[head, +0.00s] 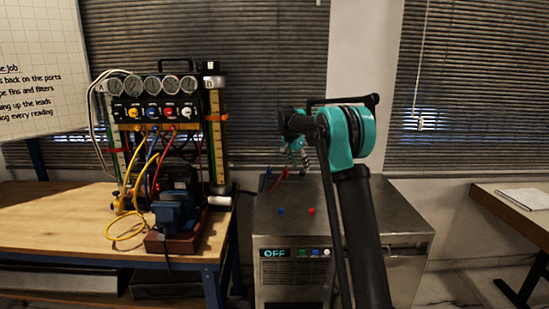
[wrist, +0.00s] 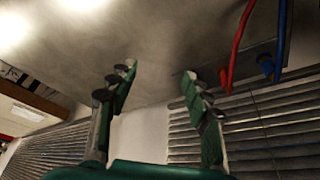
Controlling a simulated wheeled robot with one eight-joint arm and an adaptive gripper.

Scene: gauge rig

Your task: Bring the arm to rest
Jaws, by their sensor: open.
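My arm (head: 349,135), teal and black, rises from the lower middle of the head view and bends over the metal cabinet. My gripper (head: 300,160) hangs above the back of the cabinet top, partly hidden by the arm's own links. In the wrist view my gripper (wrist: 158,82) shows two green fingers spread apart, with nothing between them. The metal cabinet (head: 290,225) has a display reading OFF on its front. Its grey top also fills the upper part of the wrist view (wrist: 165,40).
A red lead (wrist: 236,45) and a blue lead (wrist: 281,35) stand close beside the right finger in the wrist view. The gauge rig (head: 155,112) with its hoses stands on the wooden bench (head: 50,215) at left. A desk (head: 515,212) stands at right.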

